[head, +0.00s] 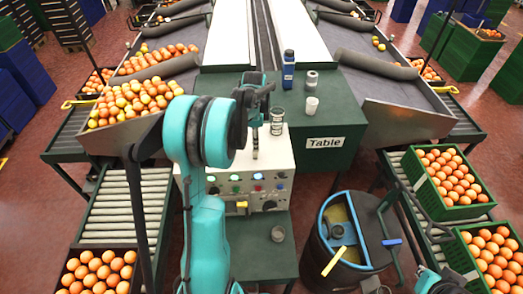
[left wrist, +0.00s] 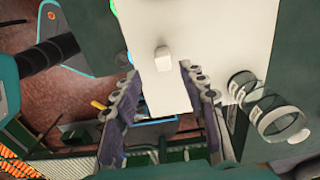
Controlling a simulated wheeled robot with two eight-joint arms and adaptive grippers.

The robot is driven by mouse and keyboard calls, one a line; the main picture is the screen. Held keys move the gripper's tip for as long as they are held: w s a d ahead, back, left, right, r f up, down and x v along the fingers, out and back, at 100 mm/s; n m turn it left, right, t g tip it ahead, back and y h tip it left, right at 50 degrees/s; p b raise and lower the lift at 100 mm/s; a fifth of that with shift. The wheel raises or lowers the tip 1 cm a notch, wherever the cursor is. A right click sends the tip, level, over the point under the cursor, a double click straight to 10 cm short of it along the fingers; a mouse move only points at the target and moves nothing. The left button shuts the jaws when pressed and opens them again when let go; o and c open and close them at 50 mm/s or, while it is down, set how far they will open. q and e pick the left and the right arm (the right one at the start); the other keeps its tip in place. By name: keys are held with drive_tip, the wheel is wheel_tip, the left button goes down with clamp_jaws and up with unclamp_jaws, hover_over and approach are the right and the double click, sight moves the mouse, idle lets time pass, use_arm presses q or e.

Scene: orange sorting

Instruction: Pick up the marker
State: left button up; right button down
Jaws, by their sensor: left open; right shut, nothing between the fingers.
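I cannot make out a marker for sure. A slim grey upright piece (head: 255,145) shows below my left gripper at the white control box (head: 275,160); I cannot tell whether it is a marker or a gripper part. My left gripper (head: 256,103) is above the box's back edge. In the left wrist view its two fingers (left wrist: 165,110) are wide apart. A small pale block (left wrist: 162,58) shows against the white box (left wrist: 205,35) ahead of them, untouched. My right gripper (head: 450,286) is only partly in view, cut off at the bottom edge.
A glass jar (head: 277,121) stands just right of my left gripper; it also shows in the left wrist view (left wrist: 270,108). A white cup (head: 311,105), a small jar (head: 311,80) and a blue bottle (head: 288,68) stand on the green table (head: 355,105). A barrel (head: 345,235) stands in front.

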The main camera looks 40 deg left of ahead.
use_arm(q)
drive_tip(key=f, duration=0.5)
drive_tip(key=shift+w+a+f, duration=0.15)
drive_tip(key=shift+a+f, duration=0.15)
drive_tip(key=shift+f, duration=0.05)
drive_tip(key=shift+c, duration=0.3)
clamp_jaws()
